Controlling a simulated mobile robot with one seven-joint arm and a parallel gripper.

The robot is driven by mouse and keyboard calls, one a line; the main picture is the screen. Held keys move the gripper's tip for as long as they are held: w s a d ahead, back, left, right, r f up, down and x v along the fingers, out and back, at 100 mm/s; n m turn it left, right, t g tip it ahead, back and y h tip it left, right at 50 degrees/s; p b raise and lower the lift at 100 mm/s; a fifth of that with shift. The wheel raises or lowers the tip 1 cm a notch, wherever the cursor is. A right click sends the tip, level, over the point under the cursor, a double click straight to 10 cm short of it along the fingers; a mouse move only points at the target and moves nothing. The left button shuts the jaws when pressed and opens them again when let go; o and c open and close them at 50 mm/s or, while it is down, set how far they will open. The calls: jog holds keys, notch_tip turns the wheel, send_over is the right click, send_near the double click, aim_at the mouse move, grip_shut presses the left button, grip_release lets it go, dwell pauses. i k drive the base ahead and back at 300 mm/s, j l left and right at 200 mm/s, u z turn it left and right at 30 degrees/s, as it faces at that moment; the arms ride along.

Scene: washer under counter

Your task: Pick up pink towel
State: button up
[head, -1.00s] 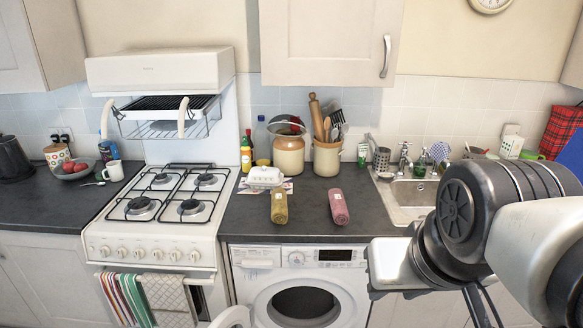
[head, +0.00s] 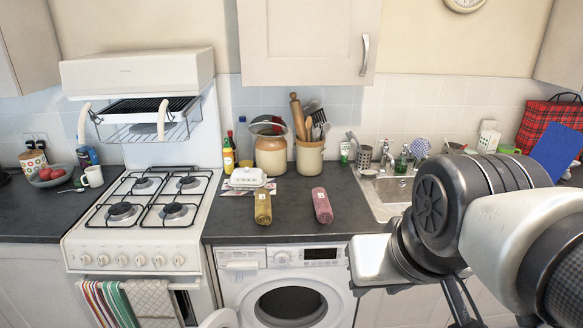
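The pink towel (head: 322,206) is a rolled bundle lying on the dark counter above the washer, left of the sink. A similar rolled yellow-olive towel (head: 263,206) lies to its left, with a clear gap between them. My arm reaches in from the right side of the picture, in front of the sink and lower cabinets. Its fingers do not show clearly, so I cannot see whether my gripper is open or holding anything. Nothing touches the pink towel.
The washer (head: 291,285) stands below the counter. A white butter dish (head: 248,177) sits behind the yellow towel. A utensil pot (head: 310,156) and a lidded jar (head: 270,154) stand behind. The sink (head: 385,197) is right and the stove (head: 146,217) left.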

aim_at(323, 210)
jog(key=i+l, duration=0.1)
jog(key=i, duration=1.3)
